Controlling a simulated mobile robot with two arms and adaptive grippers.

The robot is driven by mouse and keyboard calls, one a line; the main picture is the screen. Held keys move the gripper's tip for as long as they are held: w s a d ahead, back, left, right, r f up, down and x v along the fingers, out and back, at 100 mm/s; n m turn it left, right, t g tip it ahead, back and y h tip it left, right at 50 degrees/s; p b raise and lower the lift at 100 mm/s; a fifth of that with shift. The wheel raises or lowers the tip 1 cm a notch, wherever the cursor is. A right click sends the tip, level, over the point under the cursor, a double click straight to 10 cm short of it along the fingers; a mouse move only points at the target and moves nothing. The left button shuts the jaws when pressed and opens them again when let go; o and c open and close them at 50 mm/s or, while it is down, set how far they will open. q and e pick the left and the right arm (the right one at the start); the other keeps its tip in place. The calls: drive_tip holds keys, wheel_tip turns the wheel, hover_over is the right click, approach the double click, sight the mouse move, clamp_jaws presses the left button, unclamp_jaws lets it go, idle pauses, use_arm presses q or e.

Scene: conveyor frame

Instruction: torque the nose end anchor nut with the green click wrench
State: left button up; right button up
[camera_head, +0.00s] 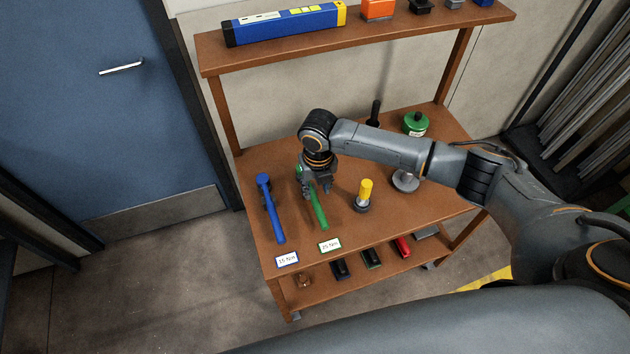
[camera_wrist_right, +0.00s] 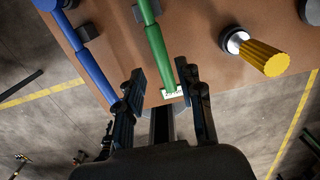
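The green click wrench (camera_head: 319,210) lies on the brown bench, handle towards the front edge; its upper part is partly covered by my right gripper. My right gripper (camera_head: 317,185) is over it, pointing down. In the right wrist view, the right gripper's fingers (camera_wrist_right: 161,82) are apart, and the green wrench handle (camera_wrist_right: 157,45) runs between them in the picture. No contact is visible. My left gripper is not in view. No nose end anchor nut can be made out.
A blue wrench (camera_head: 271,208) lies left of the green one. Cards reading 15 Nm (camera_head: 287,259) and 25 Nm (camera_head: 329,246) sit at the front edge. A yellow-handled tool (camera_head: 365,192) stands to the right. The bench's upper shelf (camera_head: 290,51) overhangs the back; a blue door (camera_head: 90,100) is left.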

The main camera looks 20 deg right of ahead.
sight(316, 201)
drive_tip(key=f+b, duration=0.6)
drive_tip(key=shift+w+f, duration=0.35)
drive_tip(key=shift+f, duration=0.05)
drive_tip(key=shift+f+b, duration=0.3)
drive_tip(key=shift+b, duration=0.05)
drive_tip(key=shift+r, duration=0.3)
drive_tip(key=shift+c, duration=1.3)
drive_tip(key=shift+p, duration=0.3)
clamp_jaws()
wheel_tip(316, 201, up, 5)
drive_tip(key=p, duration=0.5)
drive_tip(key=shift+f, duration=0.1)
